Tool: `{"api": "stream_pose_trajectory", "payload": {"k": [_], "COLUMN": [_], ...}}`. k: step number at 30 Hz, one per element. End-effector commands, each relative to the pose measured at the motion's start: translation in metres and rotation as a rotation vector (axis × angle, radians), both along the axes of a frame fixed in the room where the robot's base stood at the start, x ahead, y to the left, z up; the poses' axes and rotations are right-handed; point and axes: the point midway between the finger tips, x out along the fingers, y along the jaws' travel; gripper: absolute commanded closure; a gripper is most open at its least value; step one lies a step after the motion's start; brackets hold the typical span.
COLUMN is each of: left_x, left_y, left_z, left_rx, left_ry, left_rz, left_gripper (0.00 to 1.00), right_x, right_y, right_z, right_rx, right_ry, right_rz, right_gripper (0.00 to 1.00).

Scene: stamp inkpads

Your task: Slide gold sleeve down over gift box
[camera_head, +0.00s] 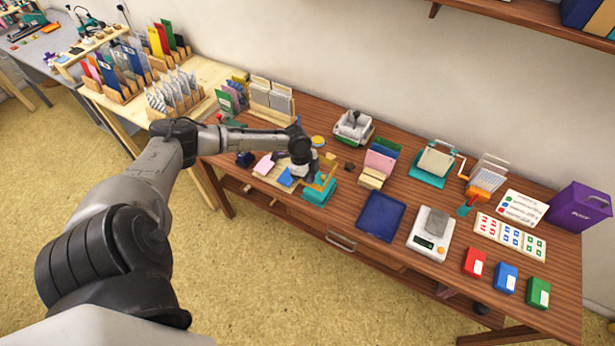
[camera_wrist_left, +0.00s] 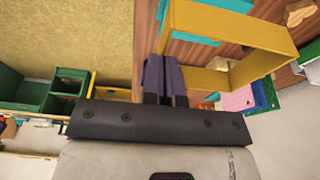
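The gold sleeve (camera_head: 328,170) is an open yellow frame above the teal gift box (camera_head: 319,194) near the table's front edge. Whether it is around the box's top or just above it I cannot tell. In the left wrist view the sleeve (camera_wrist_left: 235,33) fills the upper right, with a strip of the teal box (camera_wrist_left: 190,39) beside its band. My left gripper (camera_head: 307,174) is at the sleeve's left side. In the wrist view its dark fingers (camera_wrist_left: 166,62) are close together on the sleeve's thin wall. My right gripper is not in view.
A tray (camera_head: 262,178) with pink and blue pieces lies left of the box. A dark blue pad (camera_head: 381,216) lies to the right, then a scale (camera_head: 430,233). A card holder (camera_head: 376,167) stands behind. Some bare tabletop lies between box and pad.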

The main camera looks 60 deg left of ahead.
Motion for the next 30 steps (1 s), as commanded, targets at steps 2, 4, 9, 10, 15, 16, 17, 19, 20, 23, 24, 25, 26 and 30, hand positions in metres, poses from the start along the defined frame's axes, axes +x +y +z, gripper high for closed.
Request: {"api": "stream_pose_trajectory", "payload": {"k": [2, 4, 9, 10, 15, 16, 17, 19, 20, 23, 24, 25, 26, 30], "left_x": [0.0, 0.0, 0.0, 0.0, 0.0, 0.0, 0.0, 0.0, 0.0, 0.0, 0.0, 0.0, 0.0, 0.0], "left_y": [0.0, 0.0, 0.0, 0.0, 0.0, 0.0, 0.0, 0.0, 0.0, 0.0, 0.0, 0.0, 0.0, 0.0], "left_z": [0.0, 0.0, 0.0, 0.0, 0.0, 0.0, 0.0, 0.001, 0.001, -0.003, -0.005, -0.007, -0.008, -0.017], "left_rx": [0.002, 0.003, 0.004, 0.004, 0.004, 0.004, 0.004, 0.004, 0.004, 0.004, 0.004, 0.004, 0.004, 0.004], "left_ry": [-0.003, -0.004, -0.003, -0.003, -0.003, -0.003, -0.003, -0.003, -0.003, -0.003, -0.003, -0.003, -0.003, -0.003], "left_rz": [-0.017, -0.023, -0.024, -0.024, -0.023, -0.023, -0.023, -0.023, -0.023, -0.023, -0.023, -0.023, -0.023, -0.023], "left_gripper": [1.0, 1.0, 1.0, 1.0, 1.0, 1.0, 1.0, 1.0, 1.0, 1.0, 1.0, 1.0, 1.0, 1.0], "right_x": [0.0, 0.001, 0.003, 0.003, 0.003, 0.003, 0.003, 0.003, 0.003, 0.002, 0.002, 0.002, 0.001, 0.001], "right_y": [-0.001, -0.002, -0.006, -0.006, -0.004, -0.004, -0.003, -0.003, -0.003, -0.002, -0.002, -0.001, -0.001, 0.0], "right_z": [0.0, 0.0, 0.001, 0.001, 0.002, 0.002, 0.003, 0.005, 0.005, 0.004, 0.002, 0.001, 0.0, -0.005], "right_rx": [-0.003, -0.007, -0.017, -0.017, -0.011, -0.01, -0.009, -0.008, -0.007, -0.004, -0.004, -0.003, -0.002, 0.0], "right_ry": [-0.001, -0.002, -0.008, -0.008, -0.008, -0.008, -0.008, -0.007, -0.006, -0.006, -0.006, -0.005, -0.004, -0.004], "right_rz": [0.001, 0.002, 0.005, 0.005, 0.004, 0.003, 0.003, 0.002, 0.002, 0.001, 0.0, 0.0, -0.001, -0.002], "right_gripper": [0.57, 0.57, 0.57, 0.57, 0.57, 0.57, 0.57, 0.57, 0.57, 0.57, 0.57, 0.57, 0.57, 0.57]}}
